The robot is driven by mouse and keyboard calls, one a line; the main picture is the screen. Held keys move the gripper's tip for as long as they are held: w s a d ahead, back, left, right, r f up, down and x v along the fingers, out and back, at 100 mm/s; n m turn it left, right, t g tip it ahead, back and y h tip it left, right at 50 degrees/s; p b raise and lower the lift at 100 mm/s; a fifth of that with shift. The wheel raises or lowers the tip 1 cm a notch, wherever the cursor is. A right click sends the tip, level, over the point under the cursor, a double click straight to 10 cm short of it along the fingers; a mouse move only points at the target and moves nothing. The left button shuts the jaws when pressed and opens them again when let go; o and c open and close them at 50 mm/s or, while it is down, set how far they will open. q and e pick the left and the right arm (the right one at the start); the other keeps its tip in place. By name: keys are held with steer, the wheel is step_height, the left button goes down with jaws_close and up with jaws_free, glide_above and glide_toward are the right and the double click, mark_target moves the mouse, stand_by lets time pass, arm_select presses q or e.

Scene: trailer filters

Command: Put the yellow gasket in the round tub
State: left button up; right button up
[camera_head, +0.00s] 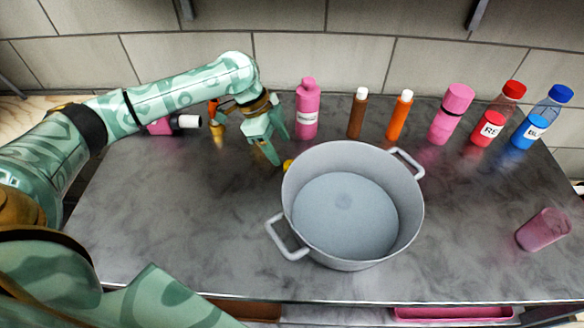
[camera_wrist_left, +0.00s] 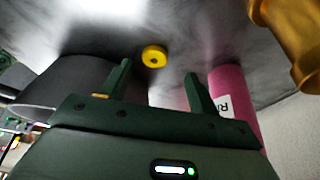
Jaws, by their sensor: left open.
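The yellow gasket (camera_head: 288,164) is a small ring lying on the grey worktop, just behind the tub's back left rim. Only part of it shows in the head view. The left wrist view shows the whole ring (camera_wrist_left: 153,56) with its dark centre hole. The round tub (camera_head: 345,225) is a grey pot with two handles, standing upright and empty. My left gripper (camera_head: 279,150) points down beside the gasket, left of the pink bottle. In the left wrist view its open fingers (camera_wrist_left: 159,70) are apart, with the gasket beyond the gap between them. My right gripper is not in view.
A pink bottle (camera_head: 306,117) stands close to my left gripper. Brown (camera_head: 357,116), orange (camera_head: 399,119), pink (camera_head: 450,117), red (camera_head: 495,116) and blue (camera_head: 540,119) bottles line the back right. A pink cup (camera_head: 544,230) is at the right.

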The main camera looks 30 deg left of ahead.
mark_target(289, 165)
arm_select(q)
steer(key=x, duration=0.1)
steer(key=b+x, duration=0.1)
steer(key=x, duration=0.1)
steer(key=s+b+x, duration=0.1)
steer(key=shift+w+d+f, duration=0.1)
steer(key=shift+d+f, duration=0.15)
steer(key=shift+w+d+f, duration=0.1)
steer(key=shift+f, duration=0.2)
steer(key=shift+r, duration=0.15)
steer(key=c, duration=1.1)
